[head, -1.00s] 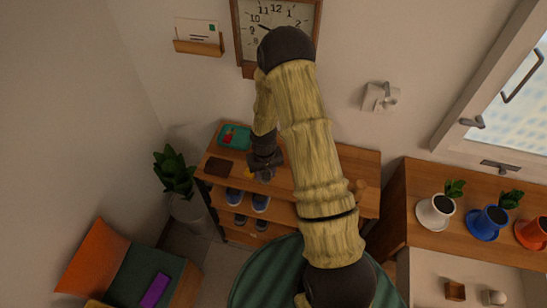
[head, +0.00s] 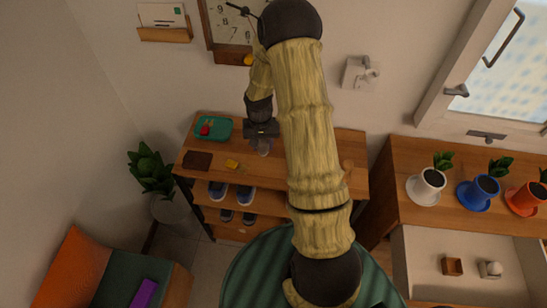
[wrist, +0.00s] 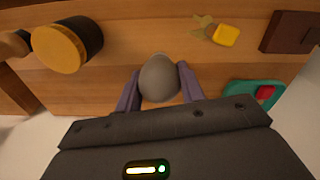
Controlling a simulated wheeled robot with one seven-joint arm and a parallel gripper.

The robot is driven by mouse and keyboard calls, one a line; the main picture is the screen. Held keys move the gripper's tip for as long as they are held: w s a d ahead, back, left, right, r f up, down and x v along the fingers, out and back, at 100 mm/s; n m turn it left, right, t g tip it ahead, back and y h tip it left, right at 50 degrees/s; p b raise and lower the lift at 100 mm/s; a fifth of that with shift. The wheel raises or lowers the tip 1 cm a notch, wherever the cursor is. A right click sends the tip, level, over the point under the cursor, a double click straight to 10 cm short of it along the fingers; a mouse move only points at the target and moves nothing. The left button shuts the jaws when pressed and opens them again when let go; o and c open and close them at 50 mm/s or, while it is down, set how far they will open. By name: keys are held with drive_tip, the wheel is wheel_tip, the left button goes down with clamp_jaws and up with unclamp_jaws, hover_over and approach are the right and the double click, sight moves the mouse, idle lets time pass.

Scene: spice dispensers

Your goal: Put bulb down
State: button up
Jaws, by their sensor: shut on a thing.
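My gripper (head: 262,143) is above the top of the wooden shelf (head: 320,160). In the wrist view its two purple-grey fingers (wrist: 159,88) are shut on a grey rounded bulb (wrist: 159,77), one on each side. The bulb also shows pale below the gripper in the head view (head: 263,148). It appears held over the shelf top; I cannot tell whether it touches the wood. The bulb's far side and base are hidden.
On the shelf top are a teal tray (head: 221,136) with a red item, a dark brown wallet-like item (head: 198,160), a yellow tag with keys (head: 232,163) and a black jar with a tan lid (wrist: 60,48). Shoes sit below. Potted plants stand right.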

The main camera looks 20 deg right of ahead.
drive_tip(key=d+r+m+b, duration=0.2)
drive_tip(key=d+m+b, duration=0.3)
drive_tip(key=d, duration=0.4)
drive_tip(key=shift+s+d+r+m+b, duration=0.35)
drive_tip(key=shift+s+r+m+b, duration=0.1)
drive_tip(key=shift+b, duration=0.1)
drive_tip(key=shift+f+p, duration=0.3)
drive_tip(key=shift+f, duration=2.9)
drive_tip(key=shift+f, duration=0.1)
drive_tip(key=shift+f, duration=1.8)
